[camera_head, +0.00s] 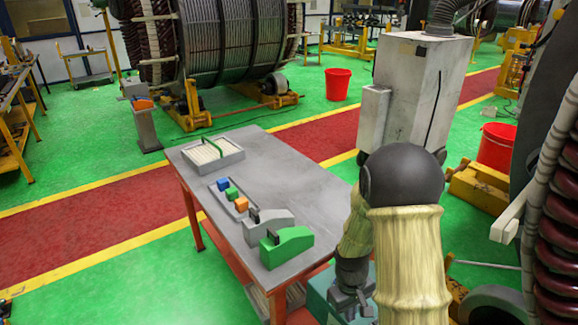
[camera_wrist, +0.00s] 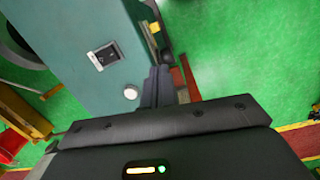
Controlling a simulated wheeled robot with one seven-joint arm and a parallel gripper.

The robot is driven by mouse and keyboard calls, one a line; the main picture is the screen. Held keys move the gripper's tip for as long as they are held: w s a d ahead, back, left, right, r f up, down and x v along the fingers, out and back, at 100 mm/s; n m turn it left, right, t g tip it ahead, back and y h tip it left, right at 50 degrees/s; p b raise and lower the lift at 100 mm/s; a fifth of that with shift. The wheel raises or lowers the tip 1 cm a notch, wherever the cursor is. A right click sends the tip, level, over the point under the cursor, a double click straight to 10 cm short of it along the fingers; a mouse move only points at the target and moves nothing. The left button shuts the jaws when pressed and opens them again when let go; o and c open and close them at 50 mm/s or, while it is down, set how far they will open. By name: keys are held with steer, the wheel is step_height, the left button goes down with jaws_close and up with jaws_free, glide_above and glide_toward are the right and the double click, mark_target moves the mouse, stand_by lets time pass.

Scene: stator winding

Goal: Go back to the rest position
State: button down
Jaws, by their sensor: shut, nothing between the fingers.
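My gripper (camera_wrist: 157,85) is shut and empty in the wrist view, its dark fingers close together. In the head view my arm hangs at the right of the table, its upper part in a straw-coloured cover, and the gripper's end is low in the picture, partly hidden by the arm. The gripper is apart from the table's objects.
A grey table (camera_head: 300,185) stands left of my arm. It carries a tray of pale strips (camera_head: 212,154), a small tray with blue, green and orange blocks (camera_head: 231,194), a grey tool (camera_head: 268,224) and a green tool (camera_head: 287,247). A tall grey machine (camera_head: 415,95) stands behind.

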steer(key=s+r+m+t, duration=0.1)
steer(key=s+r+m, duration=0.1)
steer(key=s+r, duration=0.2)
steer(key=s+r+m+t+y, duration=0.1)
steer(key=s+r+m+t, duration=0.1)
steer(key=r, duration=0.8)
steer(key=shift+s+a+m+t, duration=0.35)
steer(key=shift+s+m, duration=0.25)
steer(key=shift+s, duration=0.65)
stand_by(0.5)
